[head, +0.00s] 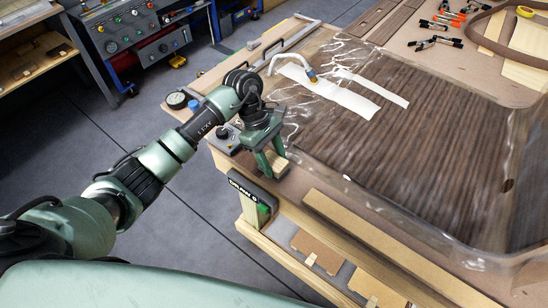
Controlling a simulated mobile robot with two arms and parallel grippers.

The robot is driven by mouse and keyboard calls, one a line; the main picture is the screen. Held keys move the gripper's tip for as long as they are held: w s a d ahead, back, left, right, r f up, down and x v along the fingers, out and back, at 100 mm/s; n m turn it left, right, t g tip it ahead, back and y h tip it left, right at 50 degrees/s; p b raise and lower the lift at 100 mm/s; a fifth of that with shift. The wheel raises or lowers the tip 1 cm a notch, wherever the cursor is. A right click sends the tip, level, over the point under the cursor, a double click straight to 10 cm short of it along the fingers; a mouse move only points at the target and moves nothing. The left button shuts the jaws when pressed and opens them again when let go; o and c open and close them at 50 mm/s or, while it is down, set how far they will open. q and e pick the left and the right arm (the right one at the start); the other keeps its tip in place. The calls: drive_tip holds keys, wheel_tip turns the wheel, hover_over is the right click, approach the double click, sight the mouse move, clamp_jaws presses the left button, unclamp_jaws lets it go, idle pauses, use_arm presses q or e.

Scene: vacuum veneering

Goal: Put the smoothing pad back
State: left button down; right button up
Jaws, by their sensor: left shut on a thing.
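My left gripper (274,166) is over the near left corner of the bench, its fingers pointing down. It is shut on a small pale block, which looks like the smoothing pad (280,166); the fingers hide part of it. The pad is at the bench's near edge, and I cannot tell whether it touches the top. Just below and left of it, a dark labelled holder (250,189) with a pale wooden side is fixed to the bench front. My right gripper is out of view.
A clear vacuum bag (318,112) covers dark veneer (400,135), with white strips and a hose on it. A gauge (177,100) and a control box (225,138) sit near the left corner. Clamps (435,42) lie at the back. Boards rest on the lower shelf.

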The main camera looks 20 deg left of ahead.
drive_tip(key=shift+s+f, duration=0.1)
use_arm(q)
drive_tip(key=shift+f, duration=0.2)
drive_tip(key=c, duration=0.9)
unclamp_jaws()
drive_tip(key=shift+o, duration=1)
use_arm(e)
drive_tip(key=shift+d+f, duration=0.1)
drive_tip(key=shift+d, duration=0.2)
use_arm(q)
drive_tip(key=shift+r, duration=0.1)
